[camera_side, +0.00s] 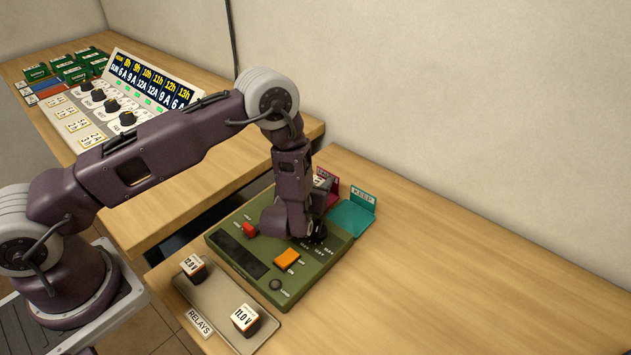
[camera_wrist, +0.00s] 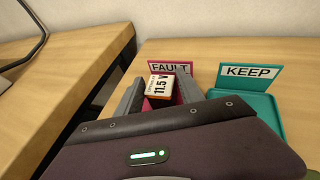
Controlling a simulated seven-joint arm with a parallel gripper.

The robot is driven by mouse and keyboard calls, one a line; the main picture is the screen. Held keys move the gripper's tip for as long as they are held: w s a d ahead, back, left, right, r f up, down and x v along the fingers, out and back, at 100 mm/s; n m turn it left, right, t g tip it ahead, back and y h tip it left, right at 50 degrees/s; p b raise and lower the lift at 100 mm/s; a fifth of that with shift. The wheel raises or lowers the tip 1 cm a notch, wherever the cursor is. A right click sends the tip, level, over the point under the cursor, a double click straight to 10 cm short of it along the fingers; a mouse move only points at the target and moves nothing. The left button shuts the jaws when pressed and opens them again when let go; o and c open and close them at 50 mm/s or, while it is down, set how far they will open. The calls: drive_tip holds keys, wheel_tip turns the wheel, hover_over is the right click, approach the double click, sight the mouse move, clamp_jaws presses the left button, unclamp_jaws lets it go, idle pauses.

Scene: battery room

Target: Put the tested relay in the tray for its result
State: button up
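In the wrist view a relay marked 11.5 V (camera_wrist: 161,85) sits between the two grey fingers of my gripper (camera_wrist: 160,88), which look closed on its sides. It is seen against the magenta FAULT tray (camera_wrist: 184,70); its height above the tray floor cannot be told. The teal KEEP tray (camera_wrist: 262,103) is to the right and looks empty. The KEEP tray (camera_side: 347,220) is just beyond.
The RELAYS tray (camera_side: 222,306) in front of the tester holds two relays, marked 12.0 V (camera_side: 193,266) and 11.0 V (camera_side: 245,319). The table is clear on the right.

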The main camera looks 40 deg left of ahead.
drive_tip(key=shift+o, duration=0.3)
drive_tip(key=shift+s+d+r, duration=0.1)
drive_tip(key=shift+s+r, duration=0.1)
drive_tip(key=v, duration=1.1)
drive_tip(key=shift+s+r, duration=0.1)
drive_tip(key=shift+s, duration=0.15)
drive_tip(key=s+a+r+n+g+y, duration=0.3)
drive_tip(key=s+a+r+n+y, duration=0.1)
drive_tip(key=a+r+n, duration=0.3)
drive_tip(key=s+a+r+n+g+y, duration=0.2)
drive_tip(key=s+a+r+n+y, duration=0.15)
drive_tip(key=a+r, duration=0.35)
drive_tip(key=s+a+r+n+g+h, duration=0.2)
drive_tip(key=s+r+n+g, duration=0.35)
drive_tip(key=s+n, duration=0.55)
drive_tip(key=s+d+r+n+t+h, duration=0.2)
drive_tip(key=s+d+n+h, duration=0.1)
drive_tip(key=d+n+h, duration=0.2)
drive_tip(key=s+d+r+n+t+h, duration=0.1)
drive_tip(key=s+d+r+n+h, duration=0.2)
drive_tip(key=d, duration=0.7)
drive_tip(key=shift+s+r+n+t+h, duration=0.35)
drive_tip(key=shift+s+n+h, duration=0.4)
drive_tip(key=shift+n+h, duration=0.4)
